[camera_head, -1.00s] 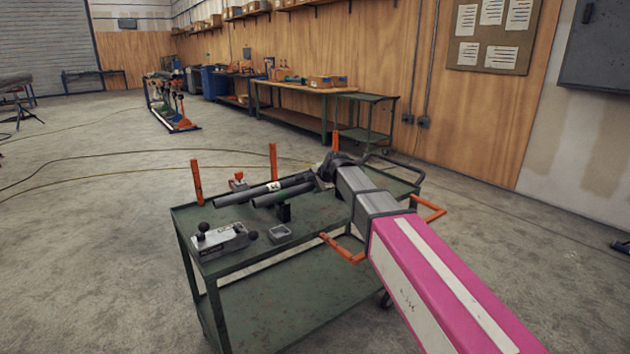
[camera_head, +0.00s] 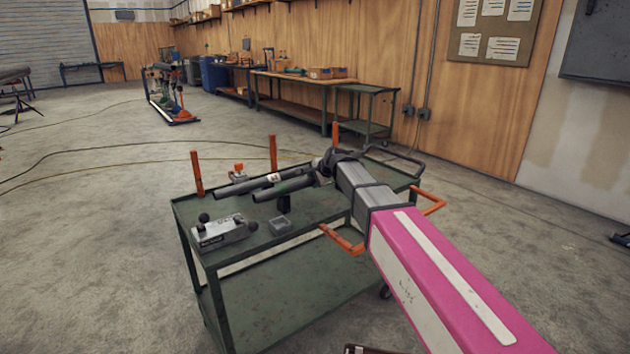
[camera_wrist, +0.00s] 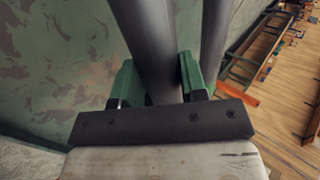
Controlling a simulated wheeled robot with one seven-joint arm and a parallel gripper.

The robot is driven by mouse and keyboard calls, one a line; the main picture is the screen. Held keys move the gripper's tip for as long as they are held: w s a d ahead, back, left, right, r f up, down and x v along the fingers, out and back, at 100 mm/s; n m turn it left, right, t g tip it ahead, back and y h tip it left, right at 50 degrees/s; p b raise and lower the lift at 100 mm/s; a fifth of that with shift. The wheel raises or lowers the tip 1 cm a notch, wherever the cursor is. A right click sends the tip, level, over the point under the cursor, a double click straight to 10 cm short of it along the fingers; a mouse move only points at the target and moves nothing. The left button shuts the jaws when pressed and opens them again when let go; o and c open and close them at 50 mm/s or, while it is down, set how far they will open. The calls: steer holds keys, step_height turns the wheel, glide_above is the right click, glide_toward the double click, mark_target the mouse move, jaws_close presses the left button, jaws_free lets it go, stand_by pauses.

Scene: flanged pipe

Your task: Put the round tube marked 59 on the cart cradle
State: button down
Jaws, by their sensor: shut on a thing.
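Two dark round tubes lie side by side above the green cart. The nearer tube (camera_head: 268,193) is in my gripper (camera_head: 296,184); the wrist view shows this tube (camera_wrist: 150,45) between the green fingers (camera_wrist: 158,80), which are shut on it. The farther tube (camera_head: 235,187) lies alongside, with a white label whose number I cannot read; it also shows at the right of the wrist view (camera_wrist: 214,40). A dark upright support (camera_head: 284,204), perhaps part of the cradle, stands below the held tube. I cannot tell whether they touch. No marking shows on the held tube.
The cart (camera_head: 300,238) has several orange posts. A grey block with black knobs (camera_head: 220,232) and a small grey tray (camera_head: 281,224) sit on its top. An orange-topped item (camera_head: 238,172) is behind the tubes. Orange handles (camera_head: 343,241) flank my arm.

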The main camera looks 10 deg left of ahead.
steer(key=shift+f, duration=0.5)
stand_by(0.4)
steer(key=c, duration=0.6)
jaws_free()
steer(key=v, duration=1)
steer(key=shift+s+d+r, duration=0.15)
steer(key=shift+d+r, duration=0.1)
steer(key=shift+r, duration=0.05)
